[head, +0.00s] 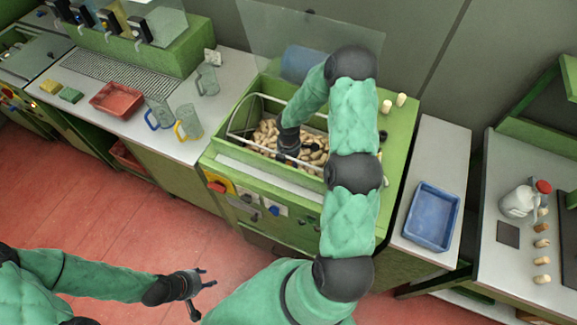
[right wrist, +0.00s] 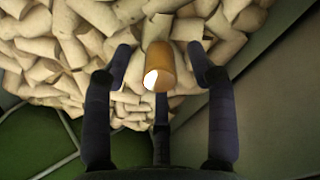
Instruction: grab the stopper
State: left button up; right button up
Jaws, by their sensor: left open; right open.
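An orange-brown cork stopper (right wrist: 159,62) with a bright white end shows in the right wrist view, darker than the pale corks (right wrist: 85,35) heaped around and behind it. My right gripper (right wrist: 160,72) is open, with a finger to each side of this stopper and a third below it; gaps show at both sides. In the head view my right gripper (head: 289,150) reaches down into the bin of corks (head: 266,138); its fingers are mostly hidden there. My left gripper (head: 201,287) is open and empty above the red floor, far from the corks.
The green machine (head: 397,140) has a wire rail around the bin and a clear panel (head: 265,30) behind. Two pale stoppers (head: 394,103) stand on its right top. A blue tray (head: 432,216) lies to the right. Mugs (head: 188,122) and a red tray (head: 117,98) stand left.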

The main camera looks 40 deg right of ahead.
jog(key=shift+f, duration=0.8)
jog(key=shift+c, duration=0.2)
jog(key=c, duration=0.8)
